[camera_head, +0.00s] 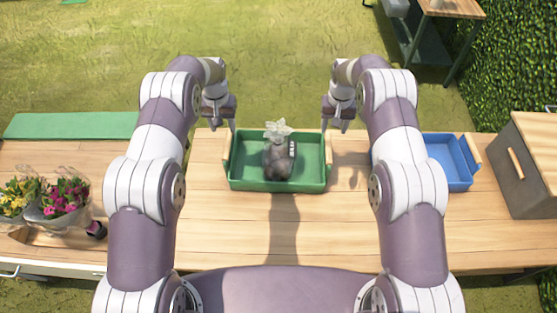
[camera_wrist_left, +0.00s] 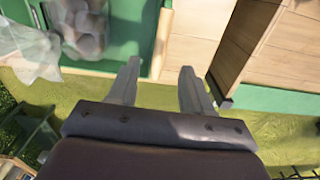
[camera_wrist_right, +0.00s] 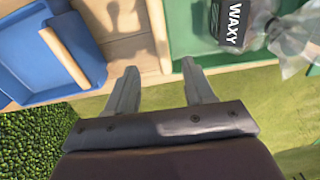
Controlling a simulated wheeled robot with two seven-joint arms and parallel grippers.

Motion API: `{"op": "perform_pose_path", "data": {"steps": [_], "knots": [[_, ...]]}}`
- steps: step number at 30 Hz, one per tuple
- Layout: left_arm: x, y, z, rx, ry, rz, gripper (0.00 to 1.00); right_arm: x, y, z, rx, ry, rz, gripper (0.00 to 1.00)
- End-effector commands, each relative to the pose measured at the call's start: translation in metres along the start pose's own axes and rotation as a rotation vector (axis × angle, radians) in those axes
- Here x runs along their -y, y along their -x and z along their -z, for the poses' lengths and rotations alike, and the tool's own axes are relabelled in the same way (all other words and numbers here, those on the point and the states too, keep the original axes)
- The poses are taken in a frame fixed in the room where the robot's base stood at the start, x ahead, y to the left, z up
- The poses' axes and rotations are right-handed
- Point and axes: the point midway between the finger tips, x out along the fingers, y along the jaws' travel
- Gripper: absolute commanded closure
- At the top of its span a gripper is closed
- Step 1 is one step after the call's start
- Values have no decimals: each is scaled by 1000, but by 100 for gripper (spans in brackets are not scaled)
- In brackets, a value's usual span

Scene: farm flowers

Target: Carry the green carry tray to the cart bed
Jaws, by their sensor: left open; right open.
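The green carry tray (camera_head: 300,187) sits on the wooden table in front of me, with a light wooden handle on its left and right ends. A clear-wrapped bag of dark, rounded produce (camera_head: 279,160) stands in it; the word WAXY shows in the right wrist view. My left gripper (camera_head: 232,125) is open and empty near the tray's left handle (camera_wrist_left: 162,42). My right gripper (camera_head: 326,125) is open and empty near the right handle (camera_wrist_right: 158,32). A planked wooden bed (camera_head: 60,157) at the left, partly behind my left arm, looks like the cart bed.
Wrapped flower bouquets (camera_head: 66,198) lie on the left wooden surface, with a green panel (camera_head: 70,125) along its far edge. A blue tray (camera_head: 450,163) stands right of the green tray, partly behind my right arm. A grey wooden-topped crate (camera_head: 520,175) stands far right.

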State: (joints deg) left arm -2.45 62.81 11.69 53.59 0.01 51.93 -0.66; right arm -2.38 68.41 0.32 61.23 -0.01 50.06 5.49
Motion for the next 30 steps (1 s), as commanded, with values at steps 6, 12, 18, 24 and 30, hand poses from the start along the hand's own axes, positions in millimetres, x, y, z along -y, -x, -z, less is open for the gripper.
{"op": "perform_pose_path", "data": {"steps": [6, 12, 18, 24, 30], "knots": [[0, -22, -1, 3, 1, 0, 50, 0, -21, -1, 3, 1, 0, 47], [0, -61, 0, 2, 1, 0, 50, 0, -61, -1, 2, 1, 0, 47], [0, -98, -1, 2, 1, 0, 50, 0, -98, -1, 2, 1, 0, 47], [0, -121, 0, 0, 1, 0, 50, 0, -120, 0, 0, 1, 0, 47], [0, -127, 0, -1, 1, 0, 50, 0, -126, 0, -1, 1, 0, 47]]}}
